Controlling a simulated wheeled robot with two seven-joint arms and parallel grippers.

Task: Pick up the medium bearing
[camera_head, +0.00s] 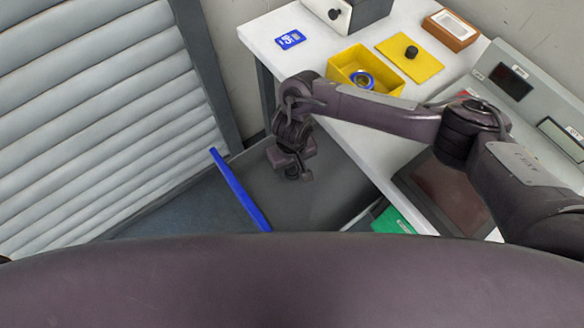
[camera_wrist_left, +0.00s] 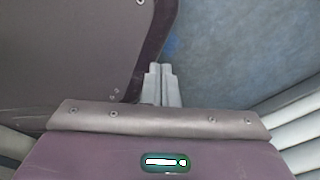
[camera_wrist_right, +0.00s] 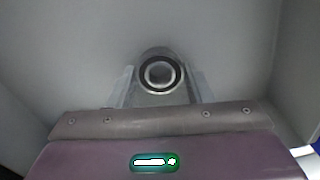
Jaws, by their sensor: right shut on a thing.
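The medium bearing, a metal ring with a dark face (camera_wrist_right: 161,90), sits between the two fingertips of my right gripper in the right wrist view. My right gripper (camera_wrist_right: 161,82) is shut on it. In the head view my right gripper (camera_head: 294,172) points down over a grey bin (camera_head: 330,203) below the table's left side. There the bearing is mostly hidden by the gripper. My left gripper (camera_wrist_left: 161,72) shows in the left wrist view with its fingers together and nothing between them. It is outside the head view.
The white table (camera_head: 262,32) carries a yellow box (camera_head: 338,72) with a blue-rimmed ring (camera_head: 362,79) in it, a yellow plate (camera_head: 425,64) with a black knob, a blue card (camera_head: 290,39) and a brown box (camera_head: 452,30). A blue edge (camera_head: 240,188) borders the bin.

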